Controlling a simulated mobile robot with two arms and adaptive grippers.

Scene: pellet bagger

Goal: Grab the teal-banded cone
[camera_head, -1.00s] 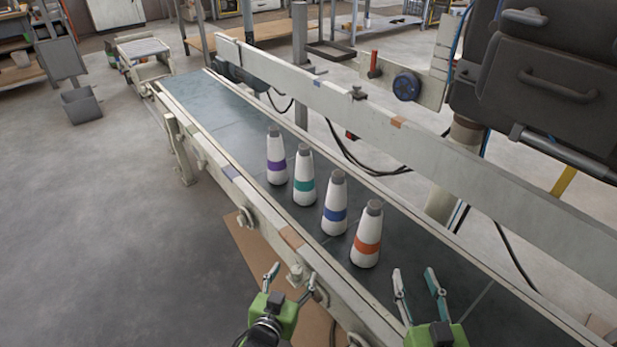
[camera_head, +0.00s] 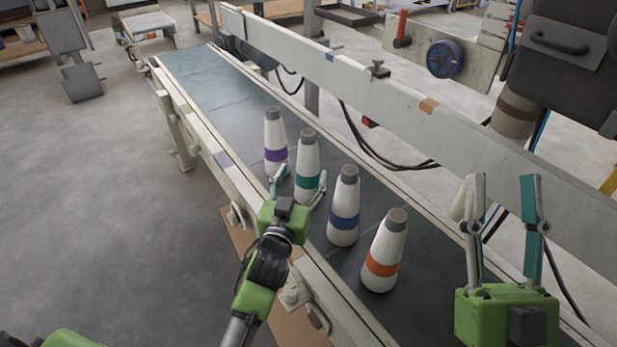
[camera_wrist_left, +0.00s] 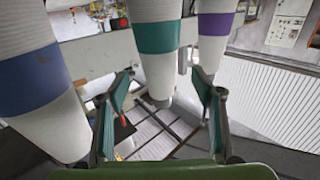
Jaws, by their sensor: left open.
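The teal-banded cone (camera_head: 308,157) stands upright on the conveyor belt, white with a grey cap, between the purple-banded cone (camera_head: 275,138) and the blue-banded cone (camera_head: 344,205). My left gripper (camera_head: 299,180) is open at the near side of the teal-banded cone, its fingers spread to either side of the cone's lower part in the head view. In the left wrist view the teal-banded cone (camera_wrist_left: 158,38) appears upside down, above and between the open fingers (camera_wrist_left: 163,95); contact cannot be told. My right gripper (camera_head: 502,190) is open and empty at the right.
An orange-banded cone (camera_head: 385,250) stands nearest on the belt (camera_head: 207,88). A pale guard rail (camera_head: 385,97) runs along the far side, and a lower rail (camera_head: 222,160) along the near side. The belt beyond the purple-banded cone is clear.

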